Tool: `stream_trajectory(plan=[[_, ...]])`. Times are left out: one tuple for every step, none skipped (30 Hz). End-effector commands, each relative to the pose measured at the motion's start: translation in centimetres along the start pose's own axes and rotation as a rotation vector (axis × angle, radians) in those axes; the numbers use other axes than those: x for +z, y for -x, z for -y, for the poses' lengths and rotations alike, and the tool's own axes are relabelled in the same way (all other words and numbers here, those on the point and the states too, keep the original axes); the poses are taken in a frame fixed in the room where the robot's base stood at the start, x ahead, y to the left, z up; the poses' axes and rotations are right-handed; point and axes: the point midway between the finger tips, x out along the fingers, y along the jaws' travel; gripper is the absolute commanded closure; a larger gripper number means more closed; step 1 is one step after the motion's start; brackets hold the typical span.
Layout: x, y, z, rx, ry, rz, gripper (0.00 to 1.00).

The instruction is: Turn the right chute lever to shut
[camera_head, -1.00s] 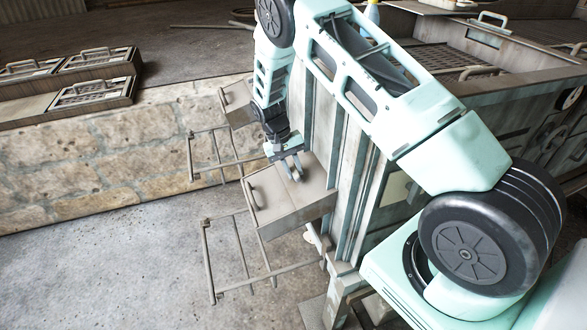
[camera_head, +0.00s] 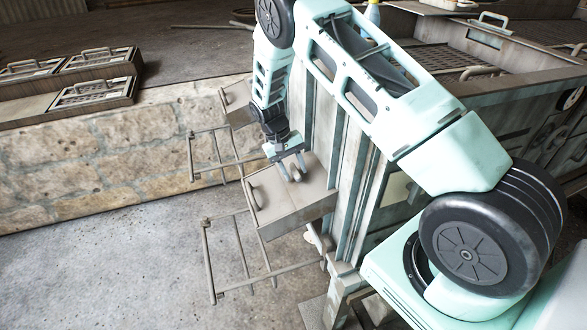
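The right chute (camera_head: 292,212) is a grey metal box jutting from the machine's side near the middle of the view. A curved handle (camera_head: 253,194) is on its left front face. A small rounded grey part (camera_head: 296,174), perhaps the lever, shows on its top. My gripper (camera_head: 295,175) points down at the top of this chute. Its two fingers are apart, one on each side of the rounded part. I cannot tell whether they touch it. The far side of the part is hidden by my gripper.
A second chute (camera_head: 236,103) lies farther back, partly behind my arm. Metal rail frames stand below the chutes, one nearer (camera_head: 207,262) and one farther (camera_head: 191,158). The machine's wall (camera_head: 350,205) rises right of my gripper. The concrete floor at left is clear.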

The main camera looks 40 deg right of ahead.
Motion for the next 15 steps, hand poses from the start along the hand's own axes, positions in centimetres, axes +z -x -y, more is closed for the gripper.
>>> stream_trajectory(plan=[[0.0, 0.0, 0.0, 0.0, 0.0, 0.0, 0.6], [0.0, 0.0, 0.0, 0.0, 0.0, 0.0, 0.6], [0.0, 0.2, 0.0, 0.0, 0.0, 0.0, 0.6], [0.0, 0.3, 0.0, 0.0, -0.001, -0.001, 0.6], [-0.1, 0.6, 0.0, -0.001, -0.001, -0.002, 0.6], [-0.1, 1.0, 0.0, -0.001, -0.001, -0.003, 0.6], [-0.1, 1.4, 0.0, -0.001, -0.001, -0.002, 0.6], [-0.1, 1.8, 0.0, -0.001, -0.001, -0.003, 0.6], [-0.1, 2.6, 0.0, -0.001, -0.001, -0.005, 0.6], [-0.1, 3.2, 0.0, -0.001, -0.001, -0.004, 0.6], [-0.2, 3.8, 0.0, -0.002, -0.001, -0.005, 0.6], [-0.2, 4.8, 0.0, -0.002, -0.001, -0.006, 0.6], [-0.1, 5.5, 0.1, -0.002, -0.001, -0.006, 0.6], [-0.1, 6.2, 0.1, -0.001, -0.001, -0.005, 0.6], [-0.1, 7.2, 0.1, -0.001, 0.0, -0.006, 0.6]])
